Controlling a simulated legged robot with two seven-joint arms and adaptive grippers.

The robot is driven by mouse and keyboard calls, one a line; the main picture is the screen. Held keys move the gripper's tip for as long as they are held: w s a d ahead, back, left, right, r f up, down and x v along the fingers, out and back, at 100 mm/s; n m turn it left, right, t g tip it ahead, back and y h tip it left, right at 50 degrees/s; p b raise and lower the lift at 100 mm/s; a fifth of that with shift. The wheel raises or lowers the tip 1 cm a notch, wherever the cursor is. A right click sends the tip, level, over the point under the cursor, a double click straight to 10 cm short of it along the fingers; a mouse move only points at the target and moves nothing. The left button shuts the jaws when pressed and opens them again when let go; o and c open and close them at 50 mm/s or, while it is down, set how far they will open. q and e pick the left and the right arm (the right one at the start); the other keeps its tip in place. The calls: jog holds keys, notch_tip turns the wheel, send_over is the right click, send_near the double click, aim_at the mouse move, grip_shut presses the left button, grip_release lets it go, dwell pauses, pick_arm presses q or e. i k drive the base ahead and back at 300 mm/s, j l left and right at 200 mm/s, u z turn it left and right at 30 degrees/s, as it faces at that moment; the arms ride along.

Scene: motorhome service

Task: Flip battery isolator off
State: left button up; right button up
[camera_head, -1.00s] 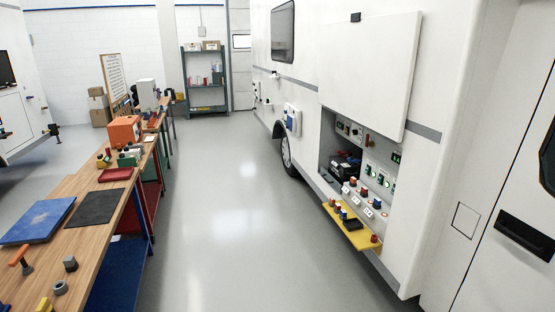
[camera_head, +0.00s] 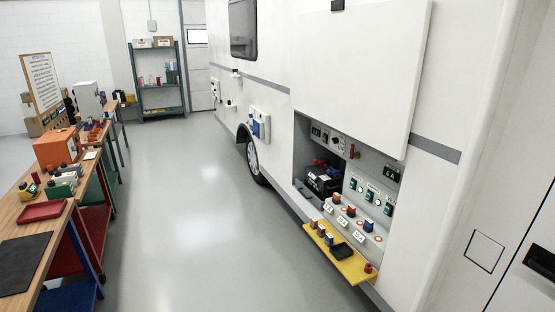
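The motorhome's open service compartment (camera_head: 297,150) is in the side wall at right of centre, under a raised white hatch door (camera_head: 360,70). Inside are a dark battery-like unit (camera_head: 322,182), a panel with green-lit switches (camera_head: 371,197), and several red and blue knobs on a lower sloped panel. A small red part (camera_head: 354,152) sits on the upper panel. I cannot tell which of these is the battery isolator, nor its position. A yellow fold-out shelf (camera_head: 355,271) juts out below, holding small coloured parts and a black tray (camera_head: 342,251). Neither gripper is in view.
A wooden workbench (camera_head: 58,228) with an orange box (camera_head: 57,149), a red tray (camera_head: 42,212) and a black mat (camera_head: 22,262) runs along the left. Grey shelving (camera_head: 158,82) stands at the back. The floor (camera_head: 180,230) between bench and motorhome is clear.

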aim_at(353, 155)
jog(key=i+j+z, duration=0.1)
jog(key=i+z, duration=0.3)
jog(key=i+j+z, duration=0.4)
jog(key=i+j, duration=0.85)
jog(key=i, duration=0.25)
jog(key=i+j+u, duration=0.1)
jog(key=i+j, duration=0.75)
jog(key=i, duration=0.25)
